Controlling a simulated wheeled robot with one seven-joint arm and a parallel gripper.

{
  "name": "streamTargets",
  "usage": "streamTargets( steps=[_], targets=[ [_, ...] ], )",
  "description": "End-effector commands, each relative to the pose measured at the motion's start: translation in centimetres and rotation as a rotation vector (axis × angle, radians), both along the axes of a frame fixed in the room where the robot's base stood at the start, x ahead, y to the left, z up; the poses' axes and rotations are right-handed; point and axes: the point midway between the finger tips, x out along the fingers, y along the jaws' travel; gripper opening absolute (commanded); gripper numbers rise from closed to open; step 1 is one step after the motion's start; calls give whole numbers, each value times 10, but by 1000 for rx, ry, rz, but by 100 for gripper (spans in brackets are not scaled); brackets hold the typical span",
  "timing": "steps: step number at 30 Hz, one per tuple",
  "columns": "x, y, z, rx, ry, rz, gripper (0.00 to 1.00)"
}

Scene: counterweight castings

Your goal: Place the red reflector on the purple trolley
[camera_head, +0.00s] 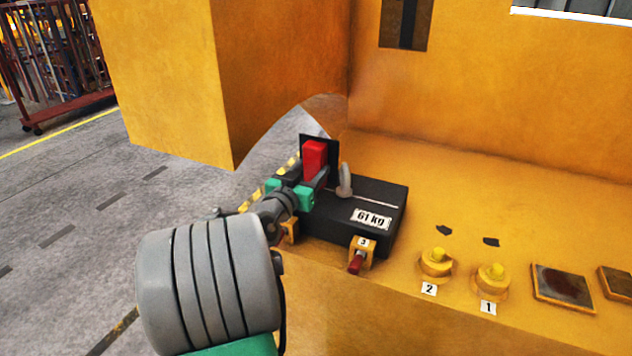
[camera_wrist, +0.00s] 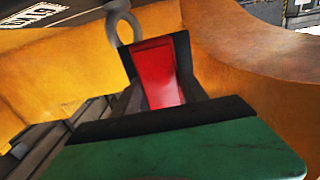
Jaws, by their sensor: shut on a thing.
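The red reflector (camera_head: 314,158) is a red upright block with a black plate behind it. It stands just behind the black casting marked 61 kg (camera_head: 375,205). My gripper (camera_head: 319,180) has green and black parts and is shut on the reflector. In the wrist view the reflector (camera_wrist: 158,75) fills the middle, beyond the gripper's green and black edge. Whether its lower end touches the casting or the yellow ledge is hidden. No purple trolley shows in either view.
The casting has a grey lifting eye (camera_head: 345,182) close beside the reflector. A yellow wall (camera_head: 480,90) rises behind the ledge. Yellow pegs (camera_head: 436,262) stand along its front right. A dark red rail cart (camera_head: 45,70) stands far left; the grey floor (camera_head: 70,190) is open.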

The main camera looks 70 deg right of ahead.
Motion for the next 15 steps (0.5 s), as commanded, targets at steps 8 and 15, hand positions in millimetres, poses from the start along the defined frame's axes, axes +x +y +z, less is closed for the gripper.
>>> streamTargets(
  steps=[8,15],
  targets=[
    [5,-32,-38,0,0,-1,1],
    [5,-31,-68,-2,0,1,1]
  ],
)
